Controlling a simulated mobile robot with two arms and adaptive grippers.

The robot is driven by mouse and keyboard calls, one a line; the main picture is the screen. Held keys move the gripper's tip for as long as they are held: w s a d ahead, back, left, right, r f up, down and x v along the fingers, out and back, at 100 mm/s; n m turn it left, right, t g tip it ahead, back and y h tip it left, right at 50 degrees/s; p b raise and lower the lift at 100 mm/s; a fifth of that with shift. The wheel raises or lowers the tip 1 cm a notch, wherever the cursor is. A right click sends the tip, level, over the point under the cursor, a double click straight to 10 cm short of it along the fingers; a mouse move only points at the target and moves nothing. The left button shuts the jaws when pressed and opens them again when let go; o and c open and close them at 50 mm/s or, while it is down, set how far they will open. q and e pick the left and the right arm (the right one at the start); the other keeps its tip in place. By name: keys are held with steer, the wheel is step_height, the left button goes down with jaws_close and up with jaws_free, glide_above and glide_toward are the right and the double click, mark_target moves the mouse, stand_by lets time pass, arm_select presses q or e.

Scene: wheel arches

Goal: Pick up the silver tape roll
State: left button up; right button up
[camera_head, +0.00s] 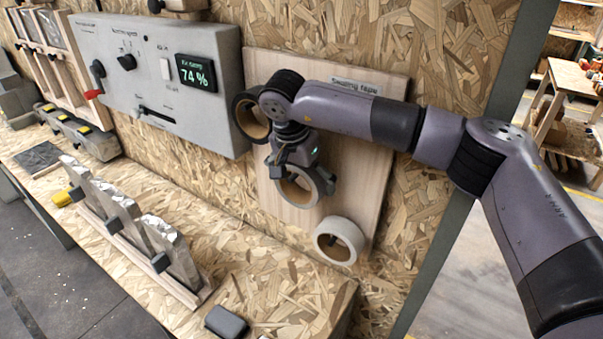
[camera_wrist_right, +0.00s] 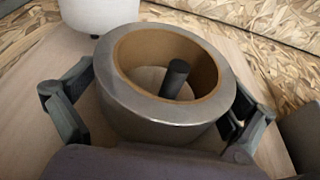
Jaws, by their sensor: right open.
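The silver tape roll (camera_head: 300,200) hangs on the board labelled with tape text, partly hidden behind my right gripper (camera_head: 304,176) in the head view. In the right wrist view the silver tape roll (camera_wrist_right: 160,118) has a brown cardboard core around a dark peg (camera_wrist_right: 175,78). My right gripper (camera_wrist_right: 162,105) is open, with one finger on either side of the roll. Gaps seem to show between the fingers and the roll; contact is hard to judge. My left gripper is not in view.
A white tape roll (camera_head: 346,236) hangs lower right on the wooden board (camera_head: 372,165), and a black roll (camera_head: 246,118) hangs upper left. A grey panel (camera_head: 218,115) with a display is left of the board. The workbench (camera_head: 262,265) below holds a rack (camera_head: 125,232).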

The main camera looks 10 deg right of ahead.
steer(key=shift+w+d+f, duration=0.1)
steer(key=shift+w+f, duration=0.05)
steer(key=shift+f, duration=0.3)
steer(key=shift+c, duration=0.5)
steer(key=c, duration=0.7)
steer(key=shift+o, duration=0.2)
steer(key=shift+r, duration=0.15)
